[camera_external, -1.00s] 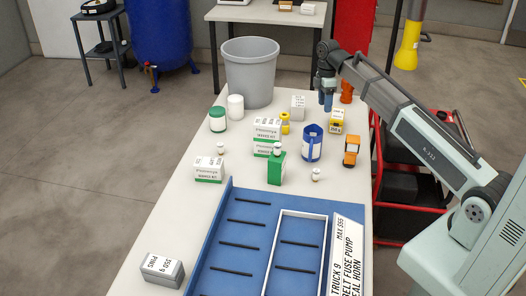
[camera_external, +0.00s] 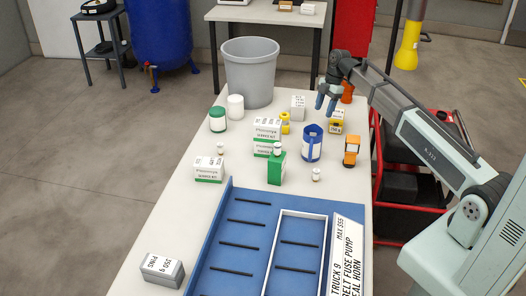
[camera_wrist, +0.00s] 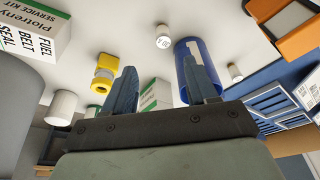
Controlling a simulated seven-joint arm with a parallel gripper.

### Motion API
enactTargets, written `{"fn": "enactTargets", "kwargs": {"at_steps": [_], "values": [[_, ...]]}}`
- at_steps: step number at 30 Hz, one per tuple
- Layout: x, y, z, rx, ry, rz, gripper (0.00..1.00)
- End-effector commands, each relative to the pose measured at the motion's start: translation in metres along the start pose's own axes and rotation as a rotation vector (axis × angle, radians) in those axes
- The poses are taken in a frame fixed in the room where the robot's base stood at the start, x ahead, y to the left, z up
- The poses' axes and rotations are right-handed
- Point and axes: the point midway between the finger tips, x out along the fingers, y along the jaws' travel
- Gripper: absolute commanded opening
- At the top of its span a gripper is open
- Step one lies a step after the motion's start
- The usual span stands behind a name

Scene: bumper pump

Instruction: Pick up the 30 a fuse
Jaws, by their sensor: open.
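I cannot tell for certain which item is the 30 A fuse, as the small labels are too blurred. Small white round pieces stand on the bench, one right of the green box (camera_external: 316,174), one at the left (camera_external: 220,149), and one by the green box's top (camera_external: 277,148). In the wrist view, one white piece (camera_wrist: 163,37) bears small dark print. My gripper (camera_external: 325,105) is open and empty above the far right part of the bench, near the yellow box.
White boxes (camera_external: 209,170) stand left. A grey bin (camera_external: 249,75) is behind. The divided blue tray (camera_external: 228,225) fills the front.

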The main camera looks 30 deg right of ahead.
Motion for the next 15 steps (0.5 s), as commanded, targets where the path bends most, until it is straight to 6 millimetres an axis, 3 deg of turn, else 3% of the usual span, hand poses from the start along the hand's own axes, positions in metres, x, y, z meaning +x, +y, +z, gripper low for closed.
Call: {"fn": "enactTargets", "kwargs": {"at_steps": [9, 15], "values": [[0.050, -0.001, 0.000, 0.003, -0.001, -0.002, 0.57], [0.068, -0.001, 0.000, 0.003, -0.001, -0.001, 0.57]]}}
